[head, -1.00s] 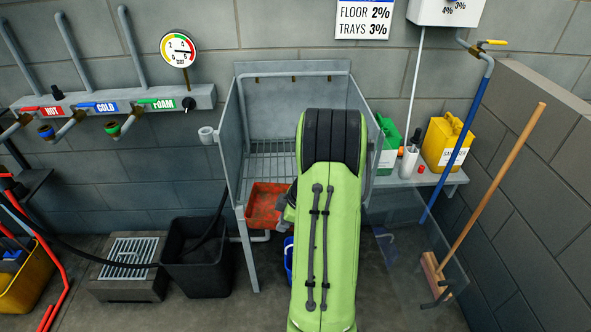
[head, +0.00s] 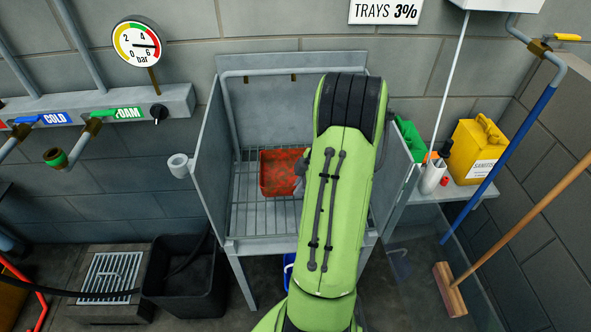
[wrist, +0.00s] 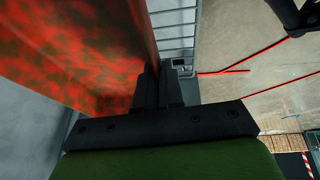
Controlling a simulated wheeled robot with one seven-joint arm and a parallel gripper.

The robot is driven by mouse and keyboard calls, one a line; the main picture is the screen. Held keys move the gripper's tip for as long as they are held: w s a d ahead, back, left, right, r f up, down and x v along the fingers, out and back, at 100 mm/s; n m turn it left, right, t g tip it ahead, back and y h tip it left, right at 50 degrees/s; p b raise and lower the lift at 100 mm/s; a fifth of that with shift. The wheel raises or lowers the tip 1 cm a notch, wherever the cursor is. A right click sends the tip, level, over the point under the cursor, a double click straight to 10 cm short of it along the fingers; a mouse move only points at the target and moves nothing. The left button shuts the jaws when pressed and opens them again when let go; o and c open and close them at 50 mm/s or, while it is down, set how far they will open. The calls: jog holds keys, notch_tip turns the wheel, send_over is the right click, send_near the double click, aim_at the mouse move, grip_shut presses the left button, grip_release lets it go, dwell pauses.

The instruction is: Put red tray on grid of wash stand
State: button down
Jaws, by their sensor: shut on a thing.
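The red tray (head: 277,178), mottled with dark patches, is inside the wash stand (head: 212,165), over its wire grid (head: 262,215). I cannot tell whether its underside touches the grid. My gripper (wrist: 158,88) is shut on the tray's edge; in the wrist view the tray (wrist: 75,55) fills the upper left. In the head view my green arm hides most of the gripper and the right part of the stand.
The stand has grey walls at the back and sides. A dark bin (head: 185,283) stands on the floor to its left. A shelf with a yellow canister (head: 477,150) is to its right. A broom (head: 450,290) leans at the right.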

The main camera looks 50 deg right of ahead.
jog(key=shift+w+d+f, duration=0.15)
jog(key=shift+d, duration=0.05)
notch_tip(320, 180, down, 9)
jog(key=shift+a+f+b, duration=0.1)
jog(key=shift+f+b, duration=0.1)
jog(key=shift+b, duration=1.05)
jog(key=shift+f, duration=0.1)
jog(key=c, duration=1.3)
grip_release()
jog(key=shift+o, duration=0.2)
